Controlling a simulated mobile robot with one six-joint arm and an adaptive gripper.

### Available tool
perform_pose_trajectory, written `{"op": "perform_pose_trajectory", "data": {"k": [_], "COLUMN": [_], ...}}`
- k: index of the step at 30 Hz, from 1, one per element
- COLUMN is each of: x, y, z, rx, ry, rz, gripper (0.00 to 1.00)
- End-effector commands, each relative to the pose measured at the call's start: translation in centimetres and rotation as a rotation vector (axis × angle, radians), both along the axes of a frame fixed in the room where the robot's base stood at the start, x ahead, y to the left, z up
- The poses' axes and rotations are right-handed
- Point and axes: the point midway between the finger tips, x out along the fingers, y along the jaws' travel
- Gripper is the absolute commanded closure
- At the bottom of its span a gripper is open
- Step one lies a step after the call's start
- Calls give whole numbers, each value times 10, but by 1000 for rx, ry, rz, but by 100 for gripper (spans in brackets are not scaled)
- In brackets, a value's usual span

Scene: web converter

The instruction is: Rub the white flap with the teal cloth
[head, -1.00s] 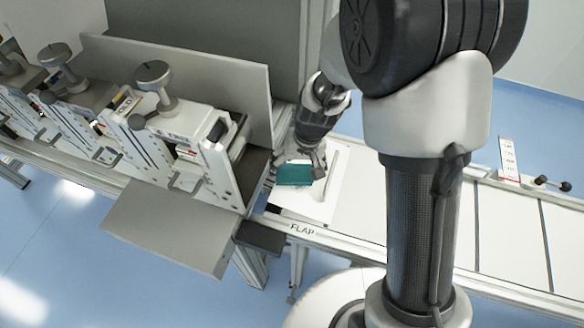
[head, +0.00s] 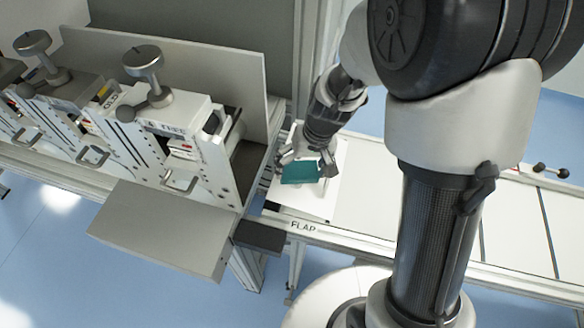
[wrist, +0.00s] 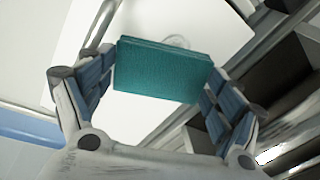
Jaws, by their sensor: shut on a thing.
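The teal cloth (head: 301,172) is a flat folded pad, held between the two fingers of my gripper (head: 307,165). In the wrist view the cloth (wrist: 162,70) spans the gap between the fingertips of my gripper (wrist: 163,82). The white flap (head: 308,203) is a pale panel at the left end of the conveyor, above the label FLAP. It also shows in the wrist view (wrist: 215,38), behind the cloth, with a faint roundish mark (wrist: 178,42) at the cloth's far edge. The cloth is over the flap; whether it touches cannot be told.
A row of white machine units (head: 165,135) with knobs and handles stands left of the flap. A grey tray (head: 160,228) juts out in front of them. The white conveyor (head: 510,223) runs to the right, with open blue floor beyond.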

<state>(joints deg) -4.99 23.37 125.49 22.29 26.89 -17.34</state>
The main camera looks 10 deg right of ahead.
Motion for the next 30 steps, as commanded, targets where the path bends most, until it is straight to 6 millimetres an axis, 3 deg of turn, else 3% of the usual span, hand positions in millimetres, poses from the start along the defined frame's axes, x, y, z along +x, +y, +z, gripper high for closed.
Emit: {"op": "perform_pose_trajectory", "data": {"k": [1, 4, 30], "x": [-17, -16, 4], "y": [-22, -19, 36], "z": [-12, -12, -3], "rx": [-25, -26, -26], "ry": [42, 42, 43], "rz": [-3, -3, -2], "gripper": [54, 55, 56]}}
